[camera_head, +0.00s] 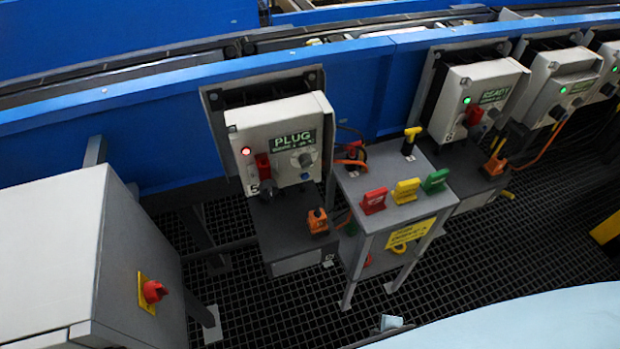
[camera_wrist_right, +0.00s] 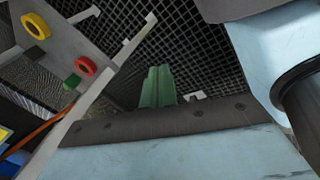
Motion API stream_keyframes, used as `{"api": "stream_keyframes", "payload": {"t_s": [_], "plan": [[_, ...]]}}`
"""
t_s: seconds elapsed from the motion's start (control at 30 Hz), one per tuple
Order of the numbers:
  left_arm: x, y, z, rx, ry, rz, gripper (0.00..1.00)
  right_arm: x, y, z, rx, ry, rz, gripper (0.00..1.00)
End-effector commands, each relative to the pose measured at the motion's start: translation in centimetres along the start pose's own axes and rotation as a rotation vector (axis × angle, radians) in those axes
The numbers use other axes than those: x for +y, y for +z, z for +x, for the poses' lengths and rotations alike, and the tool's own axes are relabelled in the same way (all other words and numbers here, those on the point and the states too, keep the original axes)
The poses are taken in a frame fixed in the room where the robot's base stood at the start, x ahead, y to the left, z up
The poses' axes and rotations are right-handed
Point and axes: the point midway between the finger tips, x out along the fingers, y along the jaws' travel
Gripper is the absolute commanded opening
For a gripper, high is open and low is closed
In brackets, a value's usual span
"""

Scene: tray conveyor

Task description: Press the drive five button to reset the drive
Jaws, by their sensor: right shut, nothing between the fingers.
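The drive marked 5 is a pale box (camera_head: 270,135) on the blue conveyor side in the head view. Its display (camera_head: 294,141) reads "PLUG", with smaller text below that I cannot read clearly. I cannot tell which part is the button. My right gripper (camera_wrist_right: 157,88) shows in the right wrist view, its greenish fingers shut and empty above the grating, apart from the drive. My left gripper is not in view.
A small grey stand (camera_head: 380,215) holds red, yellow and green tags right of the drive. An orange plug (camera_head: 317,221) sits on the ledge below the drive. Drives with green lights (camera_head: 467,100) stand further right. A grey cabinet (camera_head: 60,250) with a red switch fills the lower left.

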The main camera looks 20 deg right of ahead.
Motion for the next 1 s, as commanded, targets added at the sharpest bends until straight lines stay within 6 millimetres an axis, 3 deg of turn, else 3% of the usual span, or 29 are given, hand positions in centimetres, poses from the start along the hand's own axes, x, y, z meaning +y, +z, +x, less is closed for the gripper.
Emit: {"api": "stream_keyframes", "payload": {"t_s": [0.03,0.2,0.3,0.4,0.6,0.7,1.0], "plan": [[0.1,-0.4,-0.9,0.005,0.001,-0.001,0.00,3.6,-2.2,-1.5,0.023,0.061,-0.184,0.00],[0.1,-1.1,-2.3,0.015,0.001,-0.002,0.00,13.0,-9.0,-7.2,0.011,0.276,-0.826,0.00],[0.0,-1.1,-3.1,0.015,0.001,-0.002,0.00,17.4,-13.0,-11.6,-0.051,0.413,-1.174,0.00],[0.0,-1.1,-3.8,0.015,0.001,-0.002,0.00,20.7,-16.3,-16.2,-0.140,0.536,-1.465,0.00],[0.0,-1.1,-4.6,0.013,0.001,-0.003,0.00,24.1,-20.3,-23.1,-0.322,0.695,-1.828,0.00],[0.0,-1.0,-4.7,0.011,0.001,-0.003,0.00,24.7,-21.1,-24.7,-0.376,0.729,-1.908,0.00],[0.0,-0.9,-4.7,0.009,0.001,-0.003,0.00,24.9,-21.4,-25.2,-0.399,0.740,-1.941,0.00]]}}
